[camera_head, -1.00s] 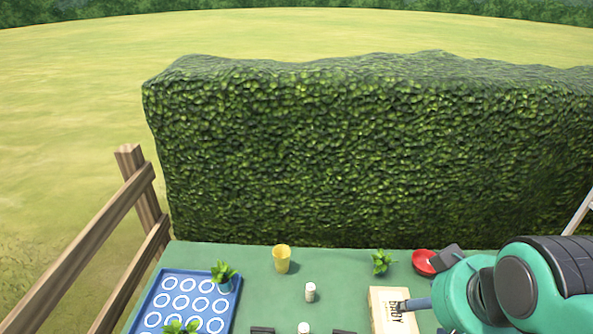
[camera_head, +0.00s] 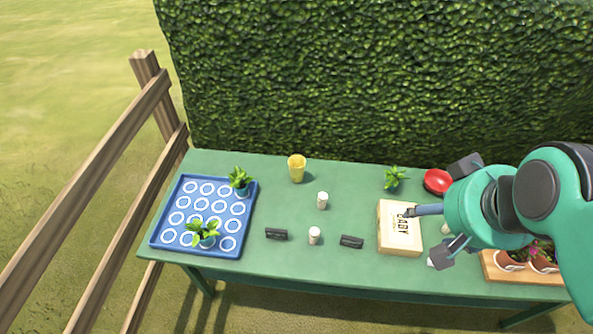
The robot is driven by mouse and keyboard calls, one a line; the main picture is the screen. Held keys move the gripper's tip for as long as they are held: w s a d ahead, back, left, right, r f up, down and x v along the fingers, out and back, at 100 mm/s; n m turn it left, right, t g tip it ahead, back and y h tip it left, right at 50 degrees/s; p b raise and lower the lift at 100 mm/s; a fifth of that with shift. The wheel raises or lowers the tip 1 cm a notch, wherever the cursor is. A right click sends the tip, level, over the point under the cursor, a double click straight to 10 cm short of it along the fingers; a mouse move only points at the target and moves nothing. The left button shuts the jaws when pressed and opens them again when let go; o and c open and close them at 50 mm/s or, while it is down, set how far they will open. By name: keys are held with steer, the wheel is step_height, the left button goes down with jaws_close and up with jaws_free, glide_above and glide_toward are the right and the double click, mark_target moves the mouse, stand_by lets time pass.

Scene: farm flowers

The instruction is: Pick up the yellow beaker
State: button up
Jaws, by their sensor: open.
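The yellow beaker (camera_head: 297,169) stands upright near the back edge of the green table, left of the table's middle. It is small and fully in view, with its open rim up. My gripper (camera_head: 441,214) is over the right part of the table, well to the right of the beaker and apart from it. Its dark fingers are spread wide, one toward the back and one toward the front. I see nothing held between them.
On the green table (camera_head: 270,205), a blue tray (camera_head: 155,240) with white rings and potted plants sits left. White bottles, black blocks, a cream box (camera_head: 400,245), a plant (camera_head: 394,177) and a red bowl (camera_head: 436,181) also stand there. A hedge (camera_head: 380,80) rises behind; a wooden fence (camera_head: 100,150) is left.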

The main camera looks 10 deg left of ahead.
steer(key=shift+w, duration=0.1)
stand_by(0.3)
steer(key=n+g+y+b, duration=0.1)
steer(key=n+g+b, duration=0.25)
steer(key=n, duration=0.35)
glide_above(297, 163)
steer(key=s+d, duration=0.1)
steer(key=s, duration=0.3)
steer(key=shift+g, duration=0.35)
step_height(297, 163, down, 39)
steer(key=shift+w+r, duration=0.15)
steer(key=shift+w+a+f+b, duration=0.1)
steer(key=shift+w+f+b, duration=0.1)
steer(key=shift+f, duration=1.2)
steer(key=shift+w+a+f+b, duration=0.15)
steer(key=shift+f+b, duration=0.05)
steer(key=shift+f, duration=1.25)
steer(key=shift+w+a+f+b, duration=0.1)
steer(key=shift+w+f+b, duration=0.1)
steer(key=shift+f, duration=1.2)
